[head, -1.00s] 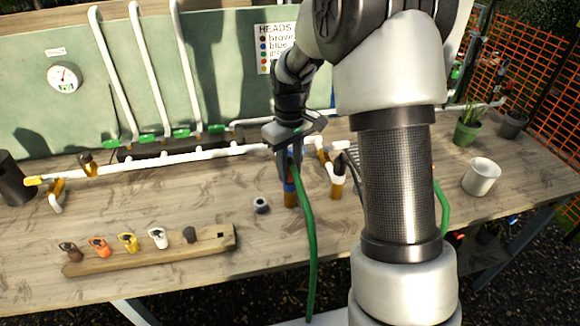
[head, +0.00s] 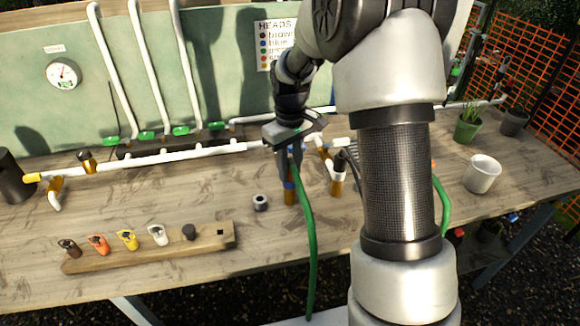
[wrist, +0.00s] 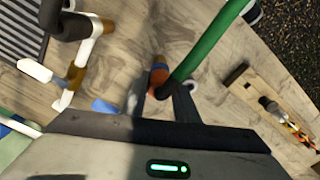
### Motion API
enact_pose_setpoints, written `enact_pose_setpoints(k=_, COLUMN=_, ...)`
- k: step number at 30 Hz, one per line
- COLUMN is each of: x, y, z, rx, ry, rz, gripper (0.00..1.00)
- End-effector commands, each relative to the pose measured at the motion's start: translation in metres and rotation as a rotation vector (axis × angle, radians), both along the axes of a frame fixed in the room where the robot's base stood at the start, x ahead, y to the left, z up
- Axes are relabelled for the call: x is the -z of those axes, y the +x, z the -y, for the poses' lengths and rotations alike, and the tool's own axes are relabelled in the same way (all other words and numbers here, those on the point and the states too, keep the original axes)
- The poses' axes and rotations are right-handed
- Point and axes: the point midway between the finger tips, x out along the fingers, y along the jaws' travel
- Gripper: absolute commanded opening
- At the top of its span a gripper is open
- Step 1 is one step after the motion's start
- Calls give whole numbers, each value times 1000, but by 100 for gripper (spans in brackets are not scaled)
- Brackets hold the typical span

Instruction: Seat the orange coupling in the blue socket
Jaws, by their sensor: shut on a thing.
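My gripper (head: 289,172) points down over the table and is shut on the orange coupling (wrist: 158,76), which shows between the fingers in the wrist view. A green hose (head: 308,225) leaves the coupling and hangs over the table's front edge. The blue socket (head: 289,185) is a blue band on a short upright brass-coloured pipe. The coupling is right at the socket, in line with it. The fingers hide the joint, so I cannot tell how deep the coupling sits.
A second brass post (head: 337,187) with a white band stands close on the right. A wooden rack (head: 205,246) with several coloured heads is at front left. A white cup (head: 482,173) stands right. White pipes (head: 190,153) run behind.

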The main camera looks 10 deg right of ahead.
Motion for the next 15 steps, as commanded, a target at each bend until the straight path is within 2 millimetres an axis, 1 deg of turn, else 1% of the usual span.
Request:
enact_pose_setpoints(k=11, x=3, y=-1, z=0, rx=0, ry=0, rz=-4, gripper=4)
enact_pose_setpoints(k=12, x=3, y=-1, z=0, rx=0, ry=0, rz=-4, gripper=34)
enact_pose_setpoints(k=15, x=2, y=-1, z=0, rx=0, ry=0, rz=-4, gripper=49)
